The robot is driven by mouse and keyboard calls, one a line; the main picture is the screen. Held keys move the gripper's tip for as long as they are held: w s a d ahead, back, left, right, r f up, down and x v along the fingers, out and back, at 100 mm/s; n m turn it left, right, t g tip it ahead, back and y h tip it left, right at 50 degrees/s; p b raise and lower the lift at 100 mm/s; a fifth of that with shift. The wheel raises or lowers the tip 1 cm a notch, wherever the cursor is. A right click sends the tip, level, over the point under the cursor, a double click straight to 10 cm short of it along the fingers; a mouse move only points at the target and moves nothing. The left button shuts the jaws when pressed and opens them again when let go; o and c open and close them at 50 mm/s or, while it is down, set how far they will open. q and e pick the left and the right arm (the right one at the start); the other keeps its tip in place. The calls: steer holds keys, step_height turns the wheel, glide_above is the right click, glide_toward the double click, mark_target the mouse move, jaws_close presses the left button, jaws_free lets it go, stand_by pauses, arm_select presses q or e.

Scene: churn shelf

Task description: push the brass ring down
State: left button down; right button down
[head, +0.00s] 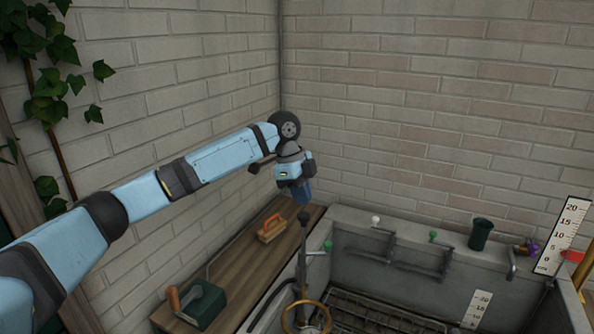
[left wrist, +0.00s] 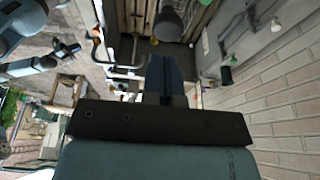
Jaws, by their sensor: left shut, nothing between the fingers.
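The brass ring (head: 304,318) is low at the bottom edge of the head view, around or beside a dark upright shaft; I cannot tell which. The shaft rises from it to a dark round knob (head: 304,216). My left gripper (head: 303,196) points down just above that knob in the head view, shut and empty. Its shut fingers (left wrist: 166,78) show in the left wrist view, near a dark rounded thing (left wrist: 168,22) that is probably the knob. The ring cannot be made out there. A blue arm at the left of that view seems to be mine; its jaws are unclear.
A wooden bench (head: 235,245) on the left bears an orange-handled tool (head: 272,228) and a green box with a crank (head: 203,303). The back ledge has a white knob (head: 375,220), a green knob (head: 433,236) and a dark cup (head: 481,233). A scale board (head: 562,235) stands right.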

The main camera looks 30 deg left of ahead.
mark_target(304, 216)
arm_select(q)
step_height(304, 216, down, 3)
steer(key=shift+a+r, duration=0.1)
steer(key=shift+r, duration=0.1)
steer(key=shift+f, duration=0.15)
arm_select(e)
steer(key=shift+s+r, duration=0.1)
steer(key=shift+r, duration=0.15)
arm_select(q)
step_height(304, 216, down, 14)
arm_select(e)
steer(key=shift+a+f, duration=0.1)
steer(key=shift+f, duration=0.2)
